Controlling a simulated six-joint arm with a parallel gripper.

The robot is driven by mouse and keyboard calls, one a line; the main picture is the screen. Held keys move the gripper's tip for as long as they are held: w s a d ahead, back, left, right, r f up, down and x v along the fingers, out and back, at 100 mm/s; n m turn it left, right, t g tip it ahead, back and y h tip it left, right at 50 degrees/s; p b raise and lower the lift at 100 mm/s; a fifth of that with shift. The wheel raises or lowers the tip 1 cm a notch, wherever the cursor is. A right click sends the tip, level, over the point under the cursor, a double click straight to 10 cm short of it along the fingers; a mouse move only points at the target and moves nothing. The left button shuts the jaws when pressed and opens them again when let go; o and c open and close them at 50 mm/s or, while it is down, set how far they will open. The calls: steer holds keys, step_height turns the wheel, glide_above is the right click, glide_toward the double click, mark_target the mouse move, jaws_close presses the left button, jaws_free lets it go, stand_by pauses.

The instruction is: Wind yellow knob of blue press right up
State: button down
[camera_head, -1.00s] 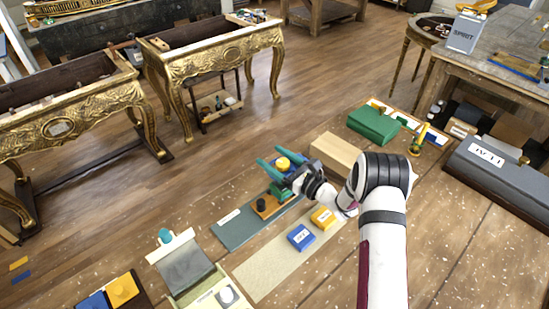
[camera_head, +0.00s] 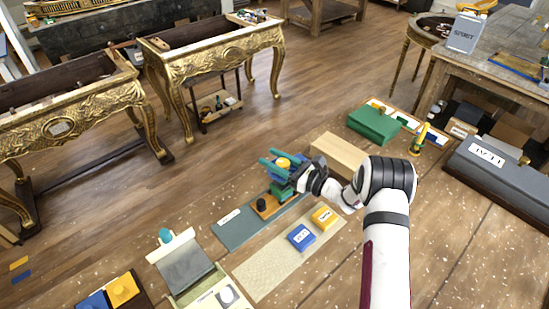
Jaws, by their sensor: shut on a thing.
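The yellow knob (camera_head: 283,163) sits at the top of the blue press (camera_head: 299,158), only small parts of which show behind my gripper. My gripper (camera_head: 275,161) has its teal fingers on either side of the yellow knob and is shut on it. Below the fingers are a green block (camera_head: 281,190) and an orange base (camera_head: 268,209) with a black knob (camera_head: 261,204). My wrist hides much of the press, so its plate height cannot be told.
A grey-green mat (camera_head: 240,230) lies under the orange base. Blue (camera_head: 301,237) and yellow (camera_head: 324,217) labelled pads lie in front. A wooden block (camera_head: 340,155) stands right of my gripper, with a green box (camera_head: 373,125) beyond. Open floor lies behind, towards the gilt consoles.

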steer(key=shift+s+a+n+g+y, duration=0.15)
steer(key=shift+n+g+y, duration=0.3)
steer(key=shift+n+g, duration=0.5)
steer(key=shift+s+d+n+g+y, duration=0.1)
steer(key=shift+s+n+g+y, duration=0.3)
steer(key=shift+g, duration=0.9)
steer(key=shift+s+a+n+g+y, duration=0.1)
steer(key=shift+n+g+y, duration=0.35)
steer(key=shift+n+g, duration=0.6)
steer(key=shift+c, duration=1.9)
jaws_free()
steer(key=s+d, duration=0.2)
steer(key=d, duration=1.3)
steer(key=shift+d, duration=0.3)
